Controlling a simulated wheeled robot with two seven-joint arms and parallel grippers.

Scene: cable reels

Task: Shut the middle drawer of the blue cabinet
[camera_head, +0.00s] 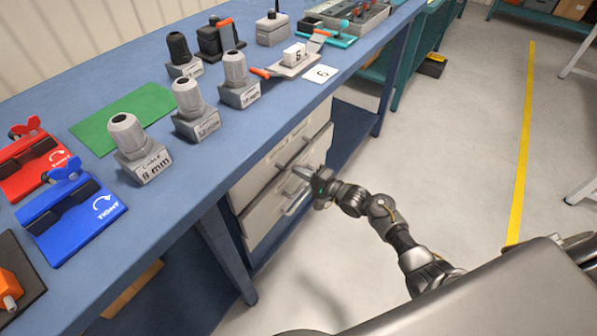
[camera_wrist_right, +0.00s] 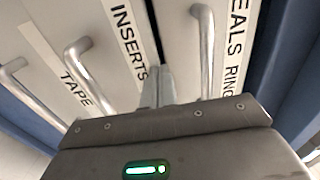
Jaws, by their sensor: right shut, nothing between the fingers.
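The drawer cabinet stands under the blue bench in the head view, with pale drawer fronts (camera_head: 262,190) and metal bar handles. In the right wrist view the middle drawer (camera_wrist_right: 112,70), labelled INSERTS, lies between the TAPE drawer (camera_wrist_right: 38,68) and the drawer labelled SEALS RING (camera_wrist_right: 228,70). A dark gap separates INSERTS from SEALS RING. My right gripper (camera_head: 306,177) is shut and empty at the drawer fronts. Its fingers (camera_wrist_right: 158,84) are close to that gap, beside the INSERTS label; contact is unclear. How far the drawer sticks out is hard to tell. My left gripper is out of view.
The blue bench top (camera_head: 190,215) overhangs the drawers and carries several cable glands, a green mat (camera_head: 122,117) and red and blue fixtures. A bench leg (camera_head: 228,255) stands near the drawers. The floor (camera_head: 450,150) to the right is open, with a yellow line (camera_head: 521,150).

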